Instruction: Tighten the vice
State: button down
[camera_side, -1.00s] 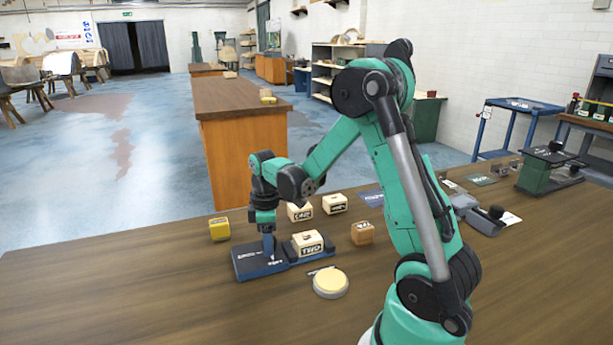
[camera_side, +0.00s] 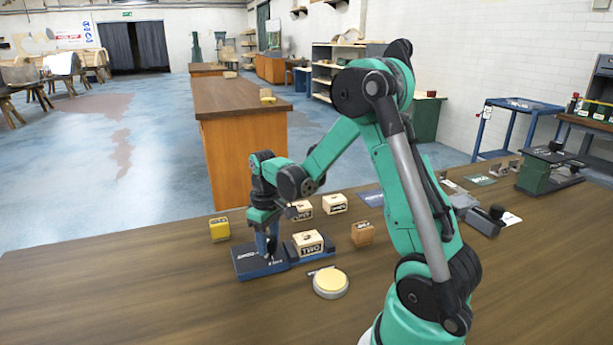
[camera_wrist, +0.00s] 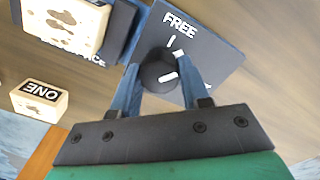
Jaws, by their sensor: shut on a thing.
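The vice has a dark blue plate (camera_side: 245,262) on the bench in the side view, left of my arm. In the wrist view the plate (camera_wrist: 224,50) carries the white word FREE and white marks. A round black knob (camera_wrist: 157,72) with a white mark stands on it. My gripper (camera_side: 268,250) points down over the plate. In the wrist view its two blue fingers (camera_wrist: 160,84) are shut on the knob, one on each side.
A yellow block (camera_side: 219,229) stands left of the vice. Pale blocks (camera_side: 334,203) stand behind it and a brown block (camera_side: 362,233) to its right. A round yellow-topped disc (camera_side: 330,283) lies in front. The bench's front left is clear.

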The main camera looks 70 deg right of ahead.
aim_at(269, 238)
jog(key=m, duration=0.6)
jog(key=shift+m, duration=0.3)
jog(key=m, duration=0.6)
dwell(0.4)
jog(key=shift+c, duration=2.1)
grip_release()
jog(key=shift+r, duration=2.85)
